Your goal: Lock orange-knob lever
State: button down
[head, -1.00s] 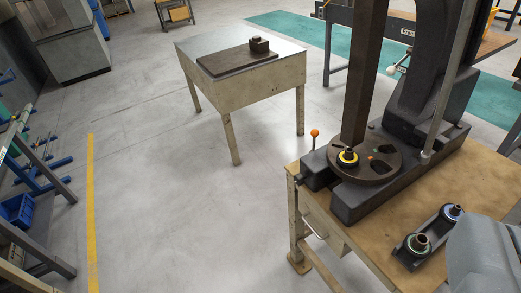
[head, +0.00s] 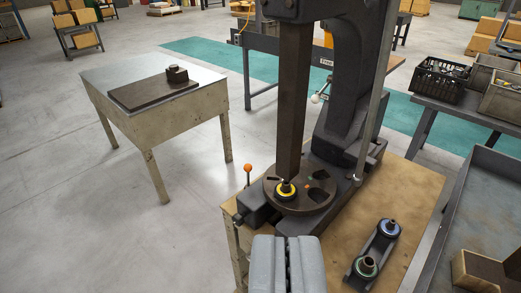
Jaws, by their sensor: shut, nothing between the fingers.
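The orange-knob lever (head: 248,175) stands upright on a dark block at the left of the arbor press base, with its orange ball on top. The arbor press (head: 345,120) stands on a wooden-topped bench. Its round slotted plate (head: 318,199) carries a yellow-ringed part (head: 286,189) under the dark square ram (head: 293,100). My gripper (head: 287,240) shows at the bottom middle, in front of the press base. It is shut and empty, nearer to the camera than the lever and apart from it in the picture.
A dark holder (head: 374,252) with two ringed parts lies on the bench, right of my gripper. A white-ball handle (head: 316,98) sticks out behind the ram. A grey-edged table (head: 450,230) stands at right. A metal-topped table (head: 150,75) stands at left, with open floor around it.

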aim_at(247, 168)
jog(key=z, duration=0.05)
jog(key=i, duration=0.3)
jog(key=u, duration=0.2)
jog(key=k, duration=1.3)
jog(key=u, duration=0.45)
jog(key=i, duration=1.95)
jog(key=z, duration=0.75)
